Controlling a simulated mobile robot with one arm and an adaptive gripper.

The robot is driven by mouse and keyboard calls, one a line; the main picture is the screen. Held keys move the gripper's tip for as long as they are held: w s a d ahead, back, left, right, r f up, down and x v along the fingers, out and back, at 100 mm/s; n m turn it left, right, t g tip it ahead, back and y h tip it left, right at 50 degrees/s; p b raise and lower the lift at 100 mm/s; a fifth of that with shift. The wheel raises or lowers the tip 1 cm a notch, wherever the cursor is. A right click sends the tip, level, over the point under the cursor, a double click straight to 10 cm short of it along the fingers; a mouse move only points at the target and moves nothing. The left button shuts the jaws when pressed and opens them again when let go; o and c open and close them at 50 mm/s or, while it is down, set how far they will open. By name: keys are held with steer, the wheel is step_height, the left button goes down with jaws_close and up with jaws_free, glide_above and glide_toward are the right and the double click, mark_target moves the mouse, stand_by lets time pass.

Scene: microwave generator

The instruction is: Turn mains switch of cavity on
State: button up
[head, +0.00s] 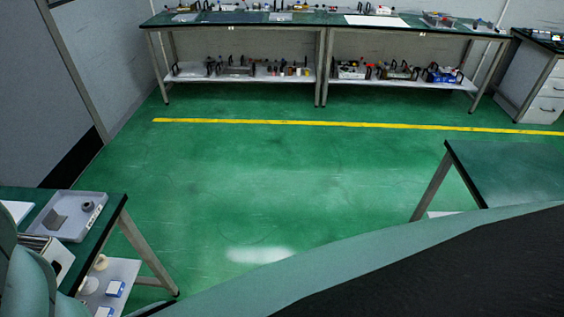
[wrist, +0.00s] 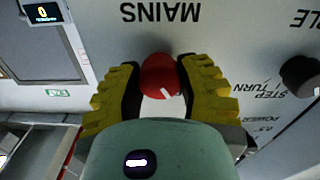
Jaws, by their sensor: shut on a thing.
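The mains switch (wrist: 160,77) is a round red knob with a white pointer mark, under the upside-down label "MAINS" on a pale panel (wrist: 225,45) in the wrist view. The pointer slants toward the lower right of the picture. My gripper (wrist: 160,83) has its yellow-padded fingers on both sides of the red knob and is shut on it. The switch does not show in the head view.
A black knob (wrist: 299,74) labelled "STEP", "1 TURN" and "POWER" is right of my gripper. A small display (wrist: 44,13) reads 0. In the head view, benches (head: 240,18) with equipment stand at the back, a table (head: 510,165) at right. Green floor (head: 260,170) between is clear.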

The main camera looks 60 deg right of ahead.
steer(key=shift+f+b, duration=0.15)
steer(key=shift+b, duration=0.25)
jaws_close()
steer(key=m+b, duration=0.3)
steer(key=shift+w+d+f, duration=0.15)
steer(key=m+b, duration=0.3)
steer(key=b, duration=0.1)
steer(key=shift+f+m, duration=0.1)
steer(key=shift+m, duration=0.3)
steer(key=m+b, duration=0.4)
steer(key=shift+r+b, duration=0.2)
steer(key=shift+b, duration=0.1)
steer(key=shift+m, duration=0.4)
steer(key=shift+r+m+b, duration=0.15)
steer(key=shift+m+b, duration=0.15)
steer(key=shift+b, duration=0.1)
steer(key=o, duration=1.2)
jaws_free()
